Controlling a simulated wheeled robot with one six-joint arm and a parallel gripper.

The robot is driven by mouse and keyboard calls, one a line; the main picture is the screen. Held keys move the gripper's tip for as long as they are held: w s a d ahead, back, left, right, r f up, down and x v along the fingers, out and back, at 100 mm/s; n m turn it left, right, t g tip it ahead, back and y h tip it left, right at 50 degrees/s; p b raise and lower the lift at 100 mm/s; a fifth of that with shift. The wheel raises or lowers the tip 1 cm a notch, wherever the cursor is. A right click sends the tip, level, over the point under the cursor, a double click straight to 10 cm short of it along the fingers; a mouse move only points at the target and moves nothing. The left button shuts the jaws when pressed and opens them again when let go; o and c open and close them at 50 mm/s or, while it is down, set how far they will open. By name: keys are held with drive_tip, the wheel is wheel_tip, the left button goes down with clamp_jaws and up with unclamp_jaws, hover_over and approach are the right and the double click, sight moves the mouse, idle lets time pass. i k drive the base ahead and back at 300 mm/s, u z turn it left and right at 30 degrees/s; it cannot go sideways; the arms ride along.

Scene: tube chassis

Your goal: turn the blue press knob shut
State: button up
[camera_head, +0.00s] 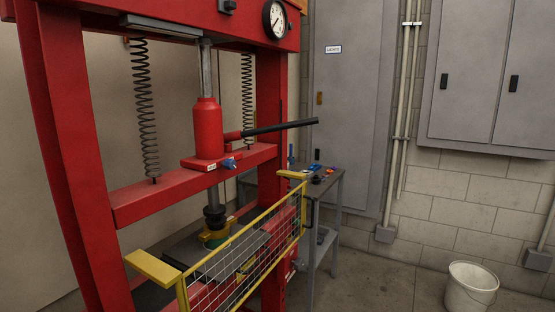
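The blue press knob (229,163) is small and sits low on the front right of the red hydraulic jack (208,130), at the crossbeam (190,181) of the red press. Its exact turn position is too small to tell. A black pump handle (280,127) sticks out to the right above the knob. My gripper is not in the camera_head view.
A yellow mesh guard (242,262) stands in front of the press bed, below the knob. A grey side table (325,182) with small items stands behind it. A white bucket (471,288) is at the lower right. The floor (385,285) between is clear.

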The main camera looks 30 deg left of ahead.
sight(230, 164)
drive_tip(key=u, duration=0.05)
drive_tip(key=i, duration=0.65)
drive_tip(key=u, duration=0.85)
drive_tip(key=i, duration=0.4)
drive_tip(key=u, duration=0.3)
